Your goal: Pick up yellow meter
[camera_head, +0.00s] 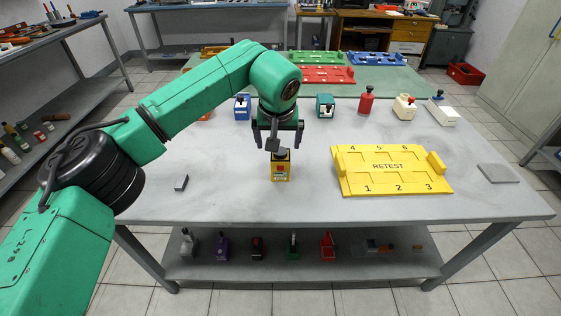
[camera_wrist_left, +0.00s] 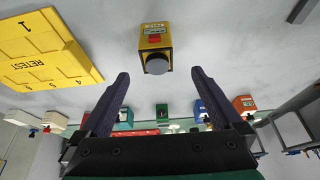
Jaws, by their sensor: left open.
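The yellow meter (camera_head: 281,168) is a small upright box with a dark top, standing on the grey table (camera_head: 230,185) near its middle. In the left wrist view the yellow meter (camera_wrist_left: 156,40) shows a red patch, a small display and a round grey knob, beyond the fingertips. My left gripper (camera_head: 278,140) is open and empty, just behind and above the meter in the head view. In the left wrist view its two dark fingers (camera_wrist_left: 164,80) are spread wide, with the meter between their lines but apart from them. My right gripper is not in view.
A yellow RETEST tray (camera_head: 388,184) lies right of the meter. A small dark block (camera_head: 181,183) lies left and a grey plate (camera_head: 498,173) far right. Blue (camera_head: 242,107), green (camera_head: 325,106) and red (camera_head: 366,101) devices stand behind. Table around the meter is clear.

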